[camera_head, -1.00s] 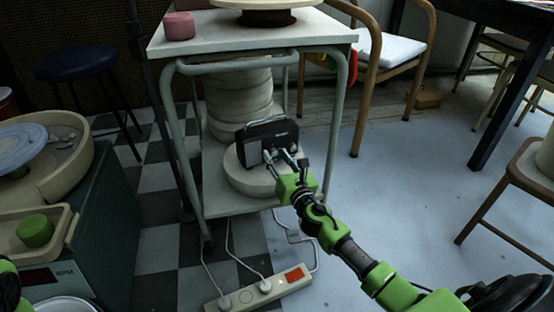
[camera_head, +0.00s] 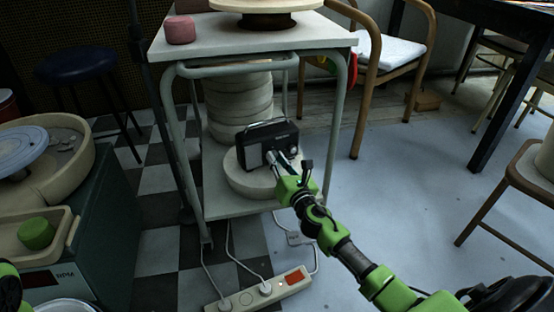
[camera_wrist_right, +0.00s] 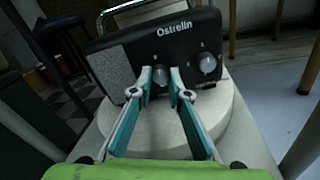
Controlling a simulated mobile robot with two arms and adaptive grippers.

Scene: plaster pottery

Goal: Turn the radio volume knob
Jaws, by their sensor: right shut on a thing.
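The black radio (camera_head: 268,138) with a grey speaker panel and a carry handle stands on a round pale plaster slab on the trolley's lower shelf. The right wrist view shows its "Ostrelin" front (camera_wrist_right: 185,45) with two silver knobs. My right gripper (camera_head: 279,162) reaches the radio's front from below right. Its fingertips (camera_wrist_right: 161,76) are shut on the left knob (camera_wrist_right: 161,75), one on each side, partly covering it. The right knob (camera_wrist_right: 207,64) is free and uncovered.
The plaster slab (camera_head: 246,184) rests on the lower shelf (camera_head: 215,203), between the trolley's legs. Stacked pale discs (camera_head: 240,104) stand behind the radio. The tabletop (camera_head: 240,42) is above. A power strip (camera_head: 240,297) with cables lies on the floor. Open floor is to the right.

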